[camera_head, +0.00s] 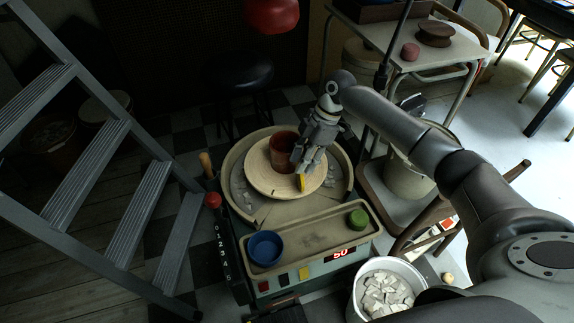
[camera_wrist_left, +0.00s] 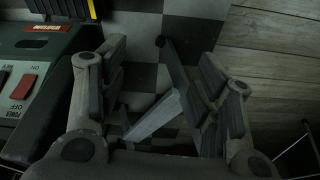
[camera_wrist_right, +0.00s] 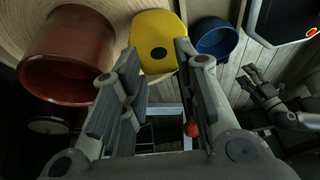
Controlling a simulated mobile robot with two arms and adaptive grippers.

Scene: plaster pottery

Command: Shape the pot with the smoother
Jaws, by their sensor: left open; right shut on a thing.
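The reddish-brown pot (camera_head: 283,150) stands upright on the round wheel head (camera_head: 262,178). It also shows at the upper left of the right wrist view (camera_wrist_right: 70,62). My right gripper (camera_head: 305,168) is beside the pot, on its right, shut on the yellow smoother (camera_head: 300,183). In the right wrist view the smoother (camera_wrist_right: 158,40) sticks out past the fingertips, and a gap shows between it and the pot. My left gripper (camera_wrist_left: 140,45) is open and empty, low beside the wheel's control panel. It is not visible in the head view.
A blue bowl (camera_head: 265,248) and a green round thing (camera_head: 357,218) sit on the wheel's front tray (camera_head: 310,232). A metal ladder (camera_head: 126,238) stands at the left. A bucket of pale shards (camera_head: 362,298) is at the front right. A black stool (camera_head: 238,76) is behind.

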